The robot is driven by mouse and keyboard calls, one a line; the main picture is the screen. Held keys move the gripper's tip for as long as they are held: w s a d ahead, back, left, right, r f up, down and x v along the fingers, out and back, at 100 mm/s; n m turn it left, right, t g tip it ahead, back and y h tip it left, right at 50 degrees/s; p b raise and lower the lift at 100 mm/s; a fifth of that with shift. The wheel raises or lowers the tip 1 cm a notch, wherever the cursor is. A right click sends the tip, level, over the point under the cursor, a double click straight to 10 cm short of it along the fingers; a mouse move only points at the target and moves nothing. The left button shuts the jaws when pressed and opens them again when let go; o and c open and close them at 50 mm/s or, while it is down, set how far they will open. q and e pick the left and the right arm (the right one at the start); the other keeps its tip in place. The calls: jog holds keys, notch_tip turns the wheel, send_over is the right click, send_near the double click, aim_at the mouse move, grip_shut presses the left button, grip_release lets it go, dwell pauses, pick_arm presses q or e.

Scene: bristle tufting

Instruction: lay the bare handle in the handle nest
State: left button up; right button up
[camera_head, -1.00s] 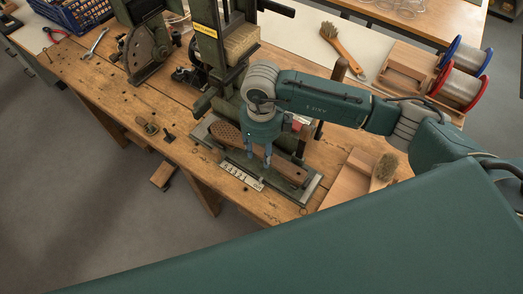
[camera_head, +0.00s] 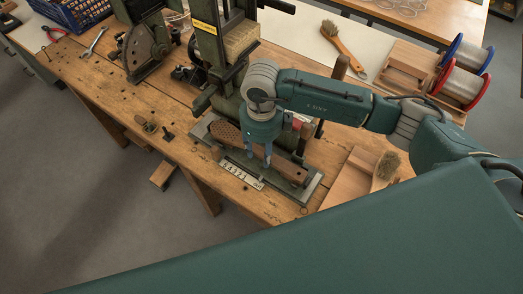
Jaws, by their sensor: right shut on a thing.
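The bare handle (camera_head: 288,169) is brown wood with a wide head full of small holes (camera_head: 226,132). It lies lengthwise over the metal base plate (camera_head: 311,190) at the foot of the green tufting machine. My right gripper (camera_head: 258,163) points down from above and is shut on the middle of the handle. The handle nest is mostly hidden under the handle and fingers, with a dark strip showing along the handle's near side. I cannot tell whether the handle touches the nest or hovers just above it. My left gripper is not in view.
The green machine column (camera_head: 208,35) rises close behind my gripper. A number strip (camera_head: 242,175) lies along the plate's near edge. A wooden block (camera_head: 345,187) and a bristled brush (camera_head: 385,168) are on the right. Pliers (camera_head: 54,33) and a wrench (camera_head: 96,40) lie far left.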

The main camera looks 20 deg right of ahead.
jog(key=shift+f+b, duration=0.5)
jog(key=shift+b, duration=0.05)
dwell(0.7)
jog(key=o, duration=1.7)
jog(key=shift+r, duration=0.2)
jog(key=shift+r+p, duration=2)
jog(key=shift+r, duration=1.4)
